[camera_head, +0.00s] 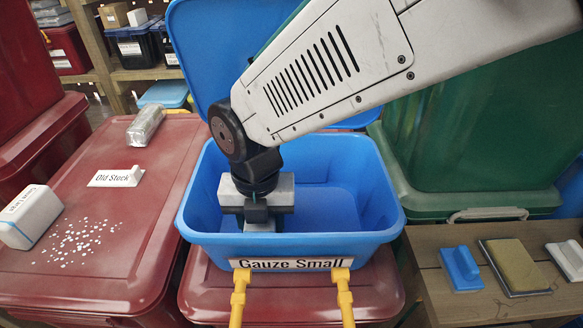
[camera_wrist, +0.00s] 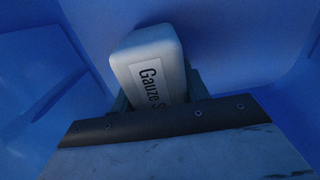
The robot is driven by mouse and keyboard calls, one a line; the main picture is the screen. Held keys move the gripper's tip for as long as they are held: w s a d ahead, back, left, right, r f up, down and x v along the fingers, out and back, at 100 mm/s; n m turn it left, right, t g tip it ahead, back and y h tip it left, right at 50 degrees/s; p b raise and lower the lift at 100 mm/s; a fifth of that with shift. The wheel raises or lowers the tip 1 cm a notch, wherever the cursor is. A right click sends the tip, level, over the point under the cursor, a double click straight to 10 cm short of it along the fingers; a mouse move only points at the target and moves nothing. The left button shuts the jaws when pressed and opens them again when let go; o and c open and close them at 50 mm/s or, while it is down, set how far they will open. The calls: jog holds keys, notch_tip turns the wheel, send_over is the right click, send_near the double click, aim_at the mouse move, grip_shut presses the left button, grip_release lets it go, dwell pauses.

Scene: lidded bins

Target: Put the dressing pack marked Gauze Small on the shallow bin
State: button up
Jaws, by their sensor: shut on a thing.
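The blue bin (camera_head: 390,205) stands open in the middle of the head view, with a front label (camera_head: 291,263) reading Gauze Small. Its blue lid (camera_head: 205,50) is raised at the back. My gripper (camera_head: 257,222) is down inside the left part of the bin. The pack is hidden behind my gripper in the head view. Blue walls surround it; I cannot tell whether it touches the floor.
A red lid at left holds a white pack (camera_head: 30,216), a silvery wrapped pack (camera_head: 146,125), an Old Stock sign (camera_head: 116,177) and scattered white bits (camera_head: 82,240). A green bin (camera_head: 470,150) and a wooden bench (camera_head: 450,238) with several flat items are at right.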

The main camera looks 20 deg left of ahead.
jog(key=shift+f, duration=0.2)
jog(key=o, duration=1.1)
notch_tip(320, 180, up, 12)
jog(key=shift+r, duration=0.2)
